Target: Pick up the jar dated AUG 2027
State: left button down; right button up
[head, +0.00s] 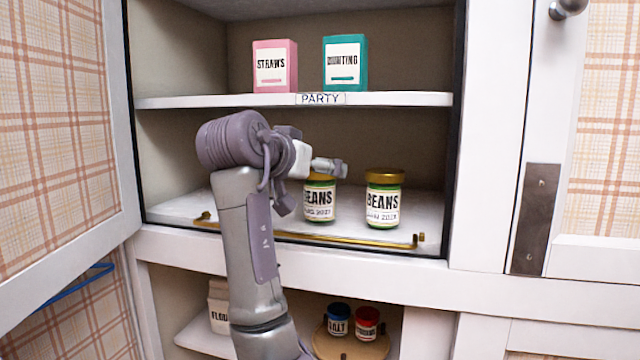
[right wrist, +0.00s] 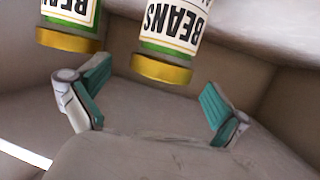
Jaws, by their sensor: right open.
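Two bean jars with gold lids and green-edged labels stand upright on the middle shelf. The left jar (head: 319,201) appears dated AUG 2027; my gripper hides part of its lid. The right jar (head: 385,198) has a different date, hard to read, ending in 2028. My right gripper (head: 330,167) is at the left jar's lid height, seemingly in front of it. In the right wrist view, which is upside down, the open teal-padded fingers (right wrist: 155,100) are empty. The jar there nearer the middle (right wrist: 168,30) seems to be the left one; the other (right wrist: 70,15) is beside it.
A brass rail (head: 310,238) runs along the shelf's front edge. The PARTY shelf (head: 200,101) above holds a pink straws box (head: 274,66) and a teal box (head: 345,63). Below are a flour bag (head: 218,306) and two small jars on a round wooden turntable (head: 350,347).

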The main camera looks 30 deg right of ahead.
jog(key=p+x, duration=0.1)
jog(key=x, duration=0.2)
jog(key=shift+r, duration=0.1)
jog(key=shift+w+d, duration=0.15)
jog(key=shift+a, duration=0.25)
jog(key=c, duration=0.6)
jog(key=shift+d, duration=0.1)
jog(key=c, duration=0.8)
pick_arm(q)
jog(key=shift+s+a+r, duration=0.2)
jog(key=shift+a+r, duration=0.1)
jog(key=shift+r, duration=0.2)
jog(key=shift+s+a+r, duration=0.2)
jog(key=shift+a+r, duration=0.1)
jog(key=shift+r, duration=0.2)
